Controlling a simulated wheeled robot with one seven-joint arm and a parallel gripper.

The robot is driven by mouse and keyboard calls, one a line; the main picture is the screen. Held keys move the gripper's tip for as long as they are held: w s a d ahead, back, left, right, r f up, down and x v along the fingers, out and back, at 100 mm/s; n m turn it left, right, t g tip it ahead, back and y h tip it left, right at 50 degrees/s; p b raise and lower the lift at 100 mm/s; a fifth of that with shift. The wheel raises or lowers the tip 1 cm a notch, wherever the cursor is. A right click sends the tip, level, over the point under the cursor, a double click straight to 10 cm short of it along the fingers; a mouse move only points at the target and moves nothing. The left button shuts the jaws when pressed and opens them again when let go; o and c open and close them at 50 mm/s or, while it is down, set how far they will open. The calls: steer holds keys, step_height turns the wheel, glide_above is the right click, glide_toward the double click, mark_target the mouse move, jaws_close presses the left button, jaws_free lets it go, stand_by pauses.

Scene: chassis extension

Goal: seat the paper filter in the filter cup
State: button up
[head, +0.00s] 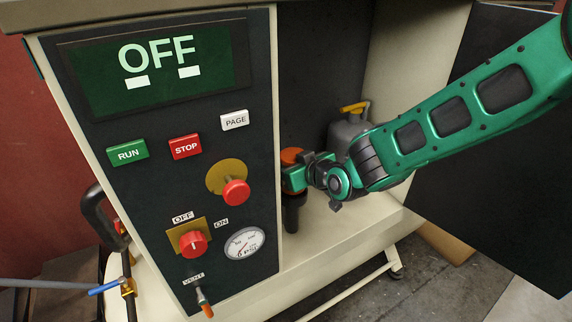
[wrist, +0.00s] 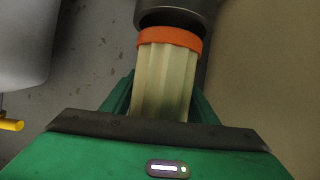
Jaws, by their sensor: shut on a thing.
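In the wrist view a cream pleated paper filter (wrist: 165,75) with an orange end band (wrist: 170,39) sits between the green fingers of my gripper (wrist: 162,88). My gripper is shut on it. A dark round part (wrist: 178,12), which looks like the filter cup, is right at the orange end; I cannot tell whether the filter enters it. In the head view my gripper (head: 295,180) is inside the open cabinet, between an orange-topped part (head: 291,156) and a dark cylinder (head: 292,212) below. The filter's pleats cannot be made out there.
A grey tank (head: 347,134) with a yellow handle (head: 353,107) stands close behind my gripper. The control panel (head: 200,170) with buttons, knobs and a gauge borders the opening on the left. A dark open door (head: 500,160) is at right. The cabinet ledge (head: 335,235) lies below.

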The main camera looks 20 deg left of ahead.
steer(key=shift+f, duration=1.6)
steer(key=o, duration=1.3)
steer(key=v, duration=1)
steer(key=shift+s+d+r, duration=0.15)
steer(key=shift+s+d, duration=0.05)
steer(key=shift+d, duration=0.05)
